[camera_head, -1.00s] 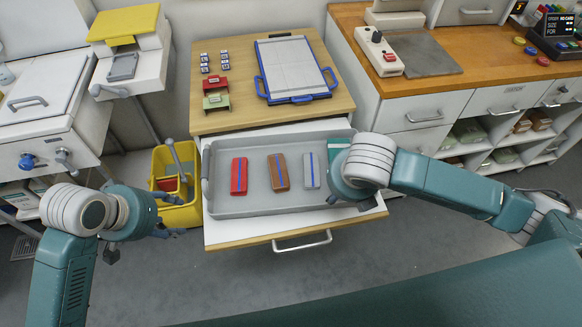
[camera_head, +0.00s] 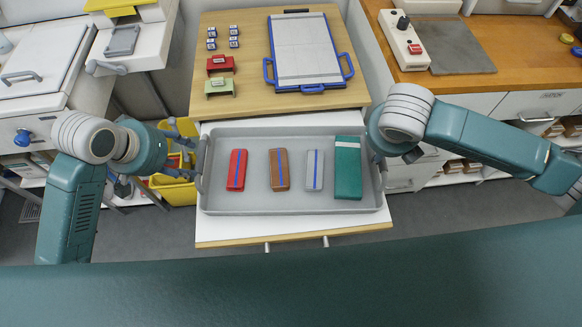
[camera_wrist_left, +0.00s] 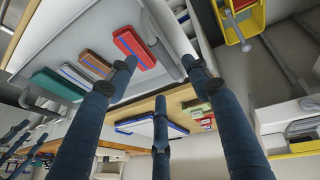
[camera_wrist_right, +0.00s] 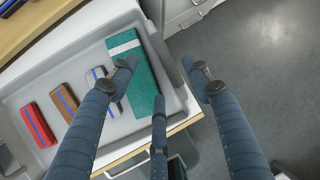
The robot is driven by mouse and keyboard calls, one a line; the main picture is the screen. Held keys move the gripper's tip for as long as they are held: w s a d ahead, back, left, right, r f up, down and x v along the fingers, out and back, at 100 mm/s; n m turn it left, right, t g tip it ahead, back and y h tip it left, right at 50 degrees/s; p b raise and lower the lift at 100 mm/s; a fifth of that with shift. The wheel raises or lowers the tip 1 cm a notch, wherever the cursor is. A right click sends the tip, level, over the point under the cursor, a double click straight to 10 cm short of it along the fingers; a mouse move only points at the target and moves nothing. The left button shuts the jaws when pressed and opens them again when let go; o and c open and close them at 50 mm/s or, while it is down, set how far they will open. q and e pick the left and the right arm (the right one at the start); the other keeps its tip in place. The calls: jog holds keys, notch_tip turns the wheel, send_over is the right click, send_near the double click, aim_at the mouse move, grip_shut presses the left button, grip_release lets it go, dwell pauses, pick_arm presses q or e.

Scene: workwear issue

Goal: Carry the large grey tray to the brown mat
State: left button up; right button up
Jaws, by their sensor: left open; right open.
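The large grey tray (camera_head: 290,205) lies in the pulled-out drawer. It holds a red pack (camera_head: 237,170), a brown pack (camera_head: 279,170), a grey pack (camera_head: 314,170) and a larger green pack (camera_head: 347,168). My left gripper (camera_head: 186,153) is open beside the tray's left handle (camera_head: 201,165); in the left wrist view its fingers (camera_wrist_left: 157,75) spread by that end. My right gripper is open at the tray's right end; in the right wrist view its fingers (camera_wrist_right: 165,80) are either side of the dark right handle (camera_wrist_right: 163,62). Contact cannot be told. I see no brown mat.
Behind the tray, the wooden top (camera_head: 240,90) carries a blue-handled clipboard-like tray (camera_head: 305,50), red and green holders and small blocks. A yellow bucket (camera_head: 175,190) stands left. A counter with a grey mat (camera_head: 450,47) is at right. The floor at front is clear.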

aim_at(200, 162)
pick_arm(q)
jog(key=x, duration=1.1)
jog(key=shift+w+d+r, duration=0.1)
jog(key=shift+d+r, duration=0.05)
pick_arm(e)
jog(key=x, duration=1.1)
jog(key=shift+w+d+r, duration=0.1)
jog(key=shift+d, duration=0.05)
pick_arm(q)
grip_shut()
pick_arm(e)
grip_shut()
pick_arm(q)
jog(key=shift+r, duration=0.1)
